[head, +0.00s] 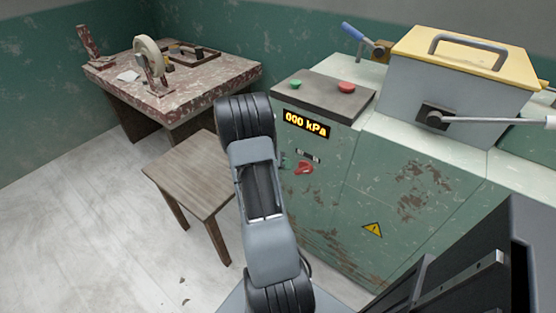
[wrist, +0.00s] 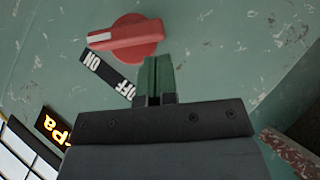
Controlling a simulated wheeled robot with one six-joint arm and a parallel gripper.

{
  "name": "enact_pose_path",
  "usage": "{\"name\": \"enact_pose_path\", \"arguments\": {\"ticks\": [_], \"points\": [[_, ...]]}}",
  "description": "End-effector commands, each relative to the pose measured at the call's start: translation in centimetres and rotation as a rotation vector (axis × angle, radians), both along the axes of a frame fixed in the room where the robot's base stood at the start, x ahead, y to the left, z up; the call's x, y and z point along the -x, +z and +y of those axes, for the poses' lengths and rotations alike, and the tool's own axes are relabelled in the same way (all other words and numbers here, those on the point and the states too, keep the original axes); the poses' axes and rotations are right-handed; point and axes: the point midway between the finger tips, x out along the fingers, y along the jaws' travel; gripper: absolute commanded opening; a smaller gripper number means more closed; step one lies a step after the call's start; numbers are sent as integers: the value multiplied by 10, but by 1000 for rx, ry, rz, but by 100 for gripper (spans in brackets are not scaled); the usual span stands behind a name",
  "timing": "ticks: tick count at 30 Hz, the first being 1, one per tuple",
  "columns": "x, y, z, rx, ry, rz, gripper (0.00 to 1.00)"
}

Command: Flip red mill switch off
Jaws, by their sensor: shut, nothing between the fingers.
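The red mill switch (wrist: 128,37) is a rotary knob on the green mill's front. Its white-marked end points left in the wrist view, on the ON side of the black label (wrist: 110,76); OFF is nearer my fingers. In the head view the switch (head: 304,168) sits below the pressure display, just right of my arm. My gripper (wrist: 155,64) is shut and empty, its two dark fingers together just below the knob's unmarked right end. I cannot tell whether they touch it. My arm hides most of the gripper in the head view.
The yellow display (head: 306,124) reads 000 kPa. Green (head: 295,85) and red (head: 346,87) buttons are on the panel above. A wooden stool (head: 192,170) stands close left of my arm. A metal lever (head: 490,120) sticks out at right. The floor at left is clear.

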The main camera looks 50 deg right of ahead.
Motion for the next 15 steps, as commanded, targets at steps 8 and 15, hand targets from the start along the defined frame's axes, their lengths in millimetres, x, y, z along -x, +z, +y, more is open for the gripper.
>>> {"name": "enact_pose_path", "arguments": {"ticks": [8, 15], "points": [[11, -11, 0, 0, 0, 0, 0], [11, -11, 0, 1, 0, -1, 0]]}}
